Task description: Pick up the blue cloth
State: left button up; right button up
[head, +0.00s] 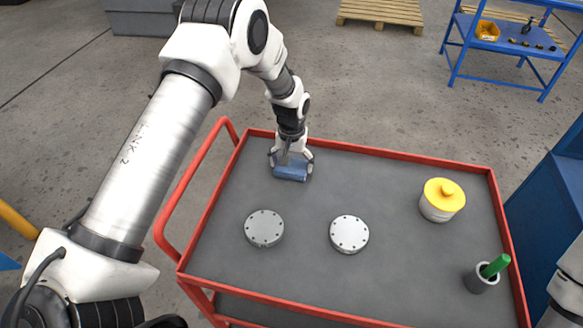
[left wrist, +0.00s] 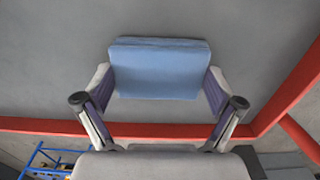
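The blue cloth (head: 290,173) is a folded block on the grey top of the red-rimmed cart (head: 300,262), near its far left corner. My left gripper (head: 291,166) points down over it with its fingers spread wide. In the left wrist view the cloth (left wrist: 160,70) lies between the two fingers of the left gripper (left wrist: 158,88), one at each end. The fingers are at or very near the cloth's ends; I cannot tell whether they touch. The cloth appears to rest on the cart top. My right gripper is not in view.
Two grey flanged discs (head: 264,228) (head: 349,234) lie nearer the front. A yellow-lidded container (head: 441,200) and a grey cup with a green-handled item (head: 481,279) stand at the right. The cart's raised red rim (head: 370,154) runs behind the cloth.

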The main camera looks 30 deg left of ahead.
aim_at(292, 165)
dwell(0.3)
pick_arm(q)
jog(key=shift+w+r, duration=0.15)
jog(key=shift+r, duration=0.45)
notch_tip(292, 165, up, 2)
jog(key=shift+r+b, duration=0.15)
jog(key=shift+b, duration=0.5)
jog(key=s+d+b, duration=0.1)
jog(key=s+d, duration=0.2)
jog(key=d, duration=0.1)
jog(key=s+d+r, duration=0.1)
jog(key=s+d, duration=0.2)
jog(key=s, duration=0.1)
jog(key=s+d+b, duration=0.1)
jog(key=s+d, duration=0.3)
jog(key=shift+s+d+r+b, duration=0.1)
jog(key=shift+d+r+b, duration=0.1)
jog(key=shift+d+b, duration=0.15)
jog(key=shift+o, duration=1.2)
jog(key=shift+c, duration=1)
